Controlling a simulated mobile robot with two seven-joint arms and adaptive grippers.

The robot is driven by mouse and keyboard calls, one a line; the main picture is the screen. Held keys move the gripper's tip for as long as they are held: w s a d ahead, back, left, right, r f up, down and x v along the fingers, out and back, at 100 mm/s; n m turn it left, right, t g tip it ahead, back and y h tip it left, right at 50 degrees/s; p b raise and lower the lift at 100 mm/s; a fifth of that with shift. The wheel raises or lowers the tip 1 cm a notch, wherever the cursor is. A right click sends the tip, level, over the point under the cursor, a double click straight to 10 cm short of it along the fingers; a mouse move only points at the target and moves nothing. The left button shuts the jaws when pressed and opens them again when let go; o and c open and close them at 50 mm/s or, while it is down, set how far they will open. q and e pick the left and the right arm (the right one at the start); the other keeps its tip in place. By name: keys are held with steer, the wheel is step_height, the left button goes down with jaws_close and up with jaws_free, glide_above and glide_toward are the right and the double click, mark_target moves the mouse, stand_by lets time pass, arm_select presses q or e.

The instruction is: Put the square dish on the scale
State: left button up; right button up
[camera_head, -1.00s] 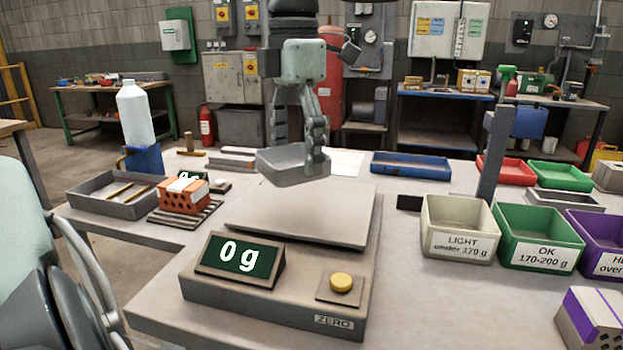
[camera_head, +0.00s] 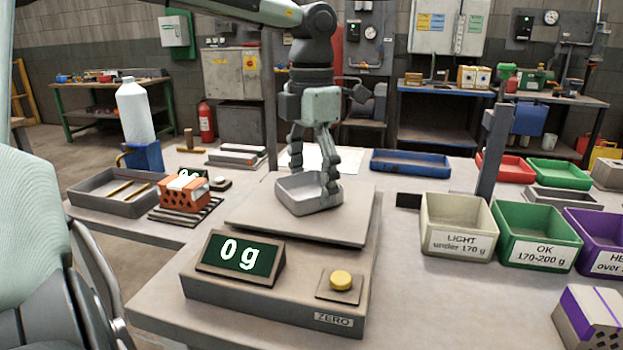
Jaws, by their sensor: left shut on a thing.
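The grey square dish (camera_head: 308,194) is at the scale's pan, over its back middle part. I cannot tell whether its bottom touches the pan. My left gripper (camera_head: 314,182) comes down from above and is shut on the dish's wall. The scale (camera_head: 275,295) stands at the front of the table with a flat square pan (camera_head: 350,228), a display (camera_head: 240,256) reading 0 g and a yellow button (camera_head: 341,281). My right gripper is not in view.
The LIGHT bin (camera_head: 457,228), the green OK bin (camera_head: 538,238) and a purple bin stand to the right. A dark post (camera_head: 490,150) rises behind them. A hollow orange brick (camera_head: 184,193) sits on a slatted rack at left, beside a grey tray (camera_head: 105,205).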

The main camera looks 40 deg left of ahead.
arm_select(q)
steer(key=o, duration=1.1)
steer(key=shift+o, duration=0.2)
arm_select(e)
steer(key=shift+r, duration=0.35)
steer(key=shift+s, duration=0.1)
arm_select(q)
steer(key=shift+r, duration=0.2)
step_height(320, 180, up, 12)
steer(key=shift+p, duration=0.3)
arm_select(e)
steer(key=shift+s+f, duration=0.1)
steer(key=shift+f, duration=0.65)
arm_select(q)
steer(key=shift+f, duration=0.1)
